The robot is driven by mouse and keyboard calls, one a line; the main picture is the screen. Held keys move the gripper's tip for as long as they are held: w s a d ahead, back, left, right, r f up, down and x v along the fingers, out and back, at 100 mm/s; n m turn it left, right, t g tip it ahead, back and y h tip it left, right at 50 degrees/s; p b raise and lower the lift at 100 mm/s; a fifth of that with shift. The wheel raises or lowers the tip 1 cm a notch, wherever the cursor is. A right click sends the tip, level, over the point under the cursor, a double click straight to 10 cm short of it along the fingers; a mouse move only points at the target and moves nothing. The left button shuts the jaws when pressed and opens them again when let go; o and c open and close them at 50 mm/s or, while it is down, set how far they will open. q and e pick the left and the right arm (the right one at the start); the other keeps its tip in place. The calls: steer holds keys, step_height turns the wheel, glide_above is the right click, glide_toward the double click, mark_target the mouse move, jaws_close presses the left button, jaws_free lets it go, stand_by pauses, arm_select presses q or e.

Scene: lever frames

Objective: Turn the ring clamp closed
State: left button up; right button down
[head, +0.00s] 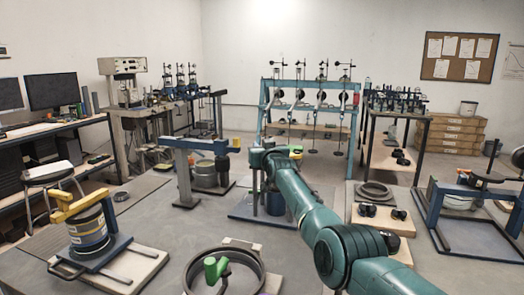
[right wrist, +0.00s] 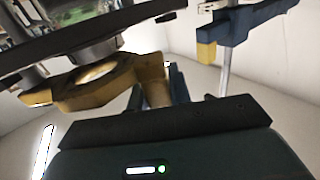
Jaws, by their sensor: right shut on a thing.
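My right arm reaches from the lower right of the head view to the middle blue lever frame. The right gripper (head: 268,148) is at the top of that frame, and the arm's teal links hide much of it. In the right wrist view a yellow ring-shaped clamp part (right wrist: 97,88) with a round opening sits just beyond my gripper. A yellow upright piece (right wrist: 153,82) joins it, close against the dark gripper body. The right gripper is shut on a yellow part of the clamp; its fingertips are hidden. My left gripper is not in view.
A blue frame with a yellow lever (head: 76,205) stands at left. A grey post with a crossbar (head: 185,170) stands left of my arm. A dark ring with a green handle (head: 212,268) lies in front. Another blue frame (head: 470,200) is at right. Floor between them is partly clear.

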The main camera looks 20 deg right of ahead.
stand_by(0.4)
steer(key=c, duration=1.3)
jaws_free()
steer(key=shift+s+d+p, duration=0.1)
steer(key=shift+s+p, duration=0.4)
steer(key=shift+p, duration=0.2)
steer(key=shift+s+a+p, duration=0.2)
steer(key=shift+s+p, duration=0.35)
steer(key=shift+s, duration=0.4)
steer(key=shift+s+a+b, duration=0.15)
steer(key=shift+s+a, duration=0.05)
steer(key=shift+s, duration=2.4)
steer(key=shift+s+a+b, duration=0.15)
steer(key=shift+s, duration=2.4)
